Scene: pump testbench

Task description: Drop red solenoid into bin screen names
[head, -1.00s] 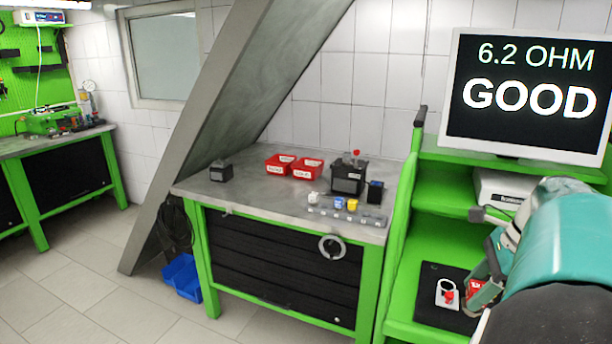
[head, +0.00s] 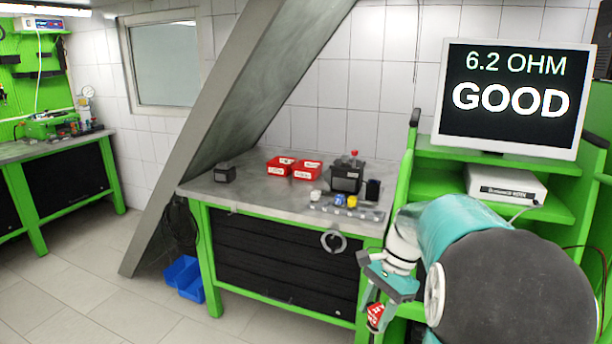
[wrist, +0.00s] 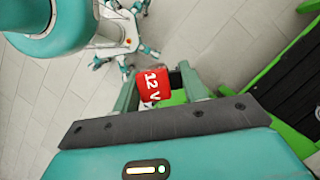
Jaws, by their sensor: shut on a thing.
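My gripper (head: 388,290) is shut on the red solenoid (head: 375,315), in front of the workbench's right end. In the wrist view the red solenoid (wrist: 152,84) shows "12 V" in white between the fingers. The screen (head: 510,98) reads "6.2 OHM" and "GOOD". Two red bins with white labels stand side by side on the bench: a left bin (head: 280,166) and a right bin (head: 306,171). Their label text is too small to read. My gripper is apart from both bins, lower and to their right.
On the workbench (head: 235,192) stand a dark block (head: 225,173), a black device with a red knob (head: 346,174) and a tray with white, blue and yellow parts (head: 345,209). A slanted grey beam (head: 225,110) crosses the bench's left side. A blue bin (head: 184,277) is on the floor.

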